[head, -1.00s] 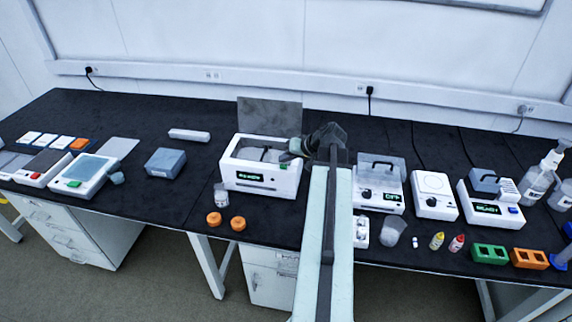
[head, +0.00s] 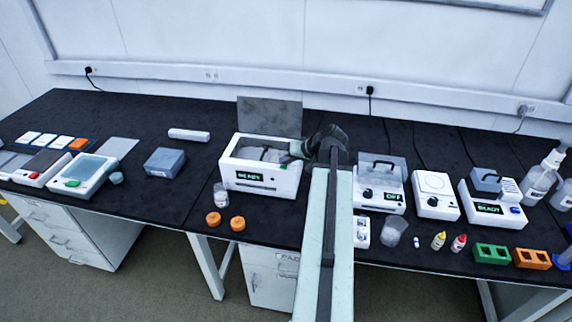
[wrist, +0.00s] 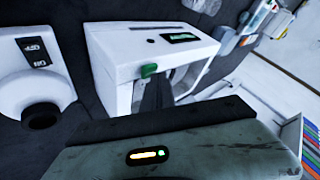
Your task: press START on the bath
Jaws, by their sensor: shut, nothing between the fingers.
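The bath (head: 235,178) is a white box with an open top and a raised grey lid (head: 270,117) behind it. Its front has a lit green display, which reads like READY in the head view, and a green button near the right end. In the wrist view the bath (wrist: 120,50) shows at an angle, with the green button (wrist: 149,70) plain on it. My gripper (wrist: 160,88) is shut and empty, its dark fingers just below and right of the button in that view. I cannot tell whether they touch the bath. In the head view my gripper is over the bath's right end.
A white device with a clear cover and dark knob (head: 366,193) stands right of the bath. Two orange caps (head: 237,224) and a small jar (head: 221,196) lie in front. A blue-grey box (head: 165,162) stands left, with clear bench between.

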